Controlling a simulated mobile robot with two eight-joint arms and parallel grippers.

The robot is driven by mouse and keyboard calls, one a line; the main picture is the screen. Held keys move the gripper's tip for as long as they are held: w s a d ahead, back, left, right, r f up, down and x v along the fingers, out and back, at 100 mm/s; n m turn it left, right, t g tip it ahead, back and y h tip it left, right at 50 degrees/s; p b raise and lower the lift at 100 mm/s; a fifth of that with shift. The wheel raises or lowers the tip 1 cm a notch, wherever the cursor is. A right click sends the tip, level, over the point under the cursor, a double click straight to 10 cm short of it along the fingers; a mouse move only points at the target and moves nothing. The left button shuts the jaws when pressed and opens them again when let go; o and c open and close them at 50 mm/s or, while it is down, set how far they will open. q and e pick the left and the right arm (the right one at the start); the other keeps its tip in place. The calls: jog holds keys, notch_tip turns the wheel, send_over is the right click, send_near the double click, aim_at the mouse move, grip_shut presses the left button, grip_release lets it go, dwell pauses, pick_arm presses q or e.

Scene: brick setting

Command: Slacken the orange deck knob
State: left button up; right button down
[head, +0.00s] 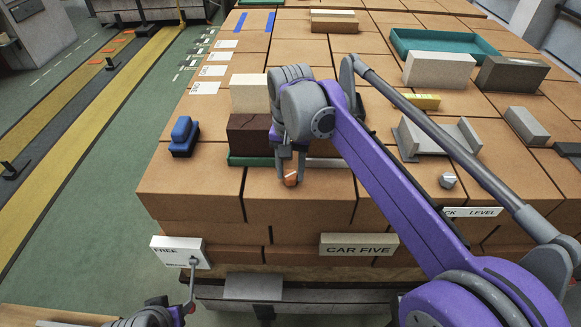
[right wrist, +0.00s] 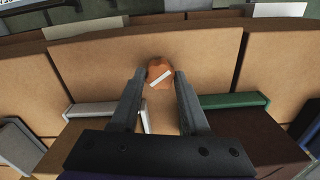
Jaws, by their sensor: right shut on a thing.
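The orange deck knob (head: 290,180) sits on the brown brick deck near its front edge. In the right wrist view the knob (right wrist: 160,74) shows a white stripe set at a slant across it. My right gripper (head: 289,178) points down from above, its two fingers on either side of the knob and shut on it. In the right wrist view the fingertips (right wrist: 160,72) flank the knob. Part of my left arm, purple and dark, shows at the bottom left of the head view; its fingers cannot be made out.
A grey knob (head: 448,180) stands to the right. Dark brown (head: 249,134) and cream (head: 249,93) bricks stand behind the gripper, by a green strip (head: 246,160). A blue block (head: 184,136) is at left. Signs "FREE" (head: 172,249) and "CAR FIVE" (head: 358,245) are on the front.

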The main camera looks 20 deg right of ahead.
jog(key=n, duration=0.6)
jog(key=shift+p, duration=0.3)
jog(key=n, duration=0.7)
jog(key=shift+n, duration=0.4)
jog(key=n, duration=0.7)
jog(key=shift+p, duration=0.35)
jog(key=n, duration=0.3)
jog(key=shift+n, duration=0.3)
pick_arm(q)
jog(key=shift+w+r, duration=0.25)
jog(key=shift+r, duration=0.35)
jog(key=shift+w+r, duration=0.25)
jog(key=shift+r, duration=0.3)
pick_arm(e)
jog(key=shift+n, duration=1.9)
